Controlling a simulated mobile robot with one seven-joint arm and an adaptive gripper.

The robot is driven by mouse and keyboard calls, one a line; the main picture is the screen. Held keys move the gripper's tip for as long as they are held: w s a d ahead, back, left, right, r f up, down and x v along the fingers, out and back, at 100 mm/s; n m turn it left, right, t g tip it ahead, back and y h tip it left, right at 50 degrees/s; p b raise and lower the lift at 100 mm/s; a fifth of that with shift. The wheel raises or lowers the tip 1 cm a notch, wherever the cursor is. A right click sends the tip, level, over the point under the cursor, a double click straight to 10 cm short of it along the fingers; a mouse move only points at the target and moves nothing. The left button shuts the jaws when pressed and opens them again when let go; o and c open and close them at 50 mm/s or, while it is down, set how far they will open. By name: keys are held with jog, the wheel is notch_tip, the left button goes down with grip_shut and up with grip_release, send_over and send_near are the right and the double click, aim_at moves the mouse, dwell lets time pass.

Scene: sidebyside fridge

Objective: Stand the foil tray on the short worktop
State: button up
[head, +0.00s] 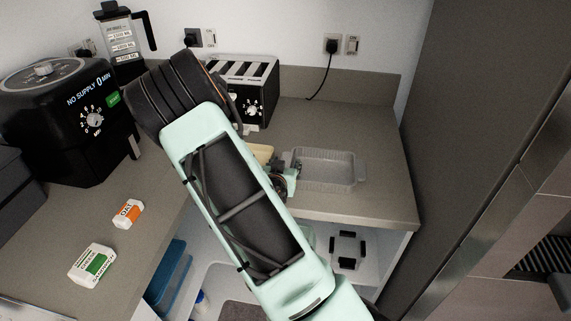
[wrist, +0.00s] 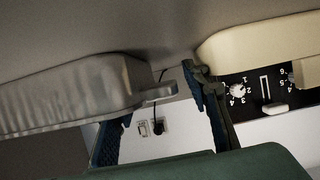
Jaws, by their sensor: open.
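The foil tray (head: 322,168) is a shallow grey tray with a rim tab at each end. It rests upright on the short worktop (head: 386,190), near its front edge. In the wrist view, which is upside down, the tray (wrist: 75,92) is at the left, with its tab (wrist: 158,91) in front of the gap between my fingers. My gripper (head: 287,180) is at the tray's left end, partly hidden by my arm. In the wrist view my gripper (wrist: 150,115) has its fingers apart, with nothing clamped. I cannot tell whether a finger touches the tray.
A cream item (head: 263,153) lies left of the tray, partly behind my arm. A black toaster (head: 250,92) stands behind. A tall dark panel (head: 465,110) borders the worktop's right. Open shelves (head: 345,250) are below. Worktop behind the tray is clear.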

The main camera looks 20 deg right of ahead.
jog(key=shift+s+a+r, duration=0.2)
jog(key=shift+s+a, duration=0.05)
jog(key=shift+s, duration=0.05)
jog(key=v, duration=1.1)
jog(key=shift+b, duration=0.35)
